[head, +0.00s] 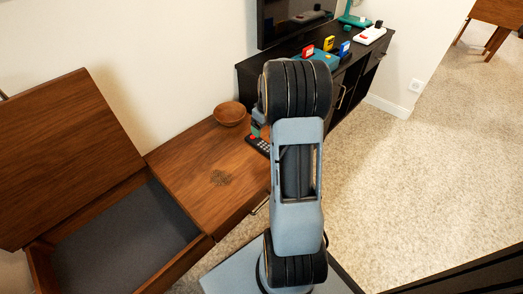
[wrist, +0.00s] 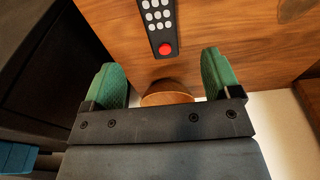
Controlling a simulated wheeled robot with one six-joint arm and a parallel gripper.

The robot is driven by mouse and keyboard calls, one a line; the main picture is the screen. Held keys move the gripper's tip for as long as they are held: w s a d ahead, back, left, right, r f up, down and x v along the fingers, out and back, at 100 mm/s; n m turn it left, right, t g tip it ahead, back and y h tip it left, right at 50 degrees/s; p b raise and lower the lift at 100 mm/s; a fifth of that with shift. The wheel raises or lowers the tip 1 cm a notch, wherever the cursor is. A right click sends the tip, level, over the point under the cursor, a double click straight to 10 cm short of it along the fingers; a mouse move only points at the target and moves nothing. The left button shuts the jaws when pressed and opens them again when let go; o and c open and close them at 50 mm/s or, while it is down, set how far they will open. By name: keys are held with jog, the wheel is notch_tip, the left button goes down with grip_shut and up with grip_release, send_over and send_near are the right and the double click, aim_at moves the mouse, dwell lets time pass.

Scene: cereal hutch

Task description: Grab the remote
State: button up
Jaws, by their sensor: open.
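The remote (head: 258,144) is dark with pale buttons and a red button, and lies on the wooden top beside my arm. My arm hides part of it in the head view. In the wrist view the remote (wrist: 158,22) is at the top, cut off by the frame edge, its red-button end nearest my gripper. My gripper (wrist: 161,62) has two green fingers spread wide with nothing between them. The remote lines up with the gap between the fingers, apart from them. In the head view my gripper is mostly hidden behind my arm.
A wooden bowl (head: 229,113) stands near the wall behind the remote; it shows between my fingers in the wrist view (wrist: 166,94). An open-lidded compartment (head: 125,235) is at left. A dark cabinet (head: 249,84) with colourful items stands behind. Carpet (head: 420,150) is clear at right.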

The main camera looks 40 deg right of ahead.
jog(key=b, duration=0.2)
send_over(262, 144)
jog(key=f, duration=0.5)
jog(key=shift+s+f, duration=0.25)
jog(key=shift+s, duration=0.15)
jog(key=shift+w+f+b, duration=0.25)
jog(key=shift+f+b, duration=0.45)
jog(key=shift+f, duration=0.6)
jog(key=shift+w+f+b, duration=0.2)
jog(key=shift+f+b, duration=0.45)
jog(key=shift+f, duration=0.6)
jog(key=shift+c, duration=0.2)
jog(key=c, duration=1)
jog(key=shift+r, duration=0.15)
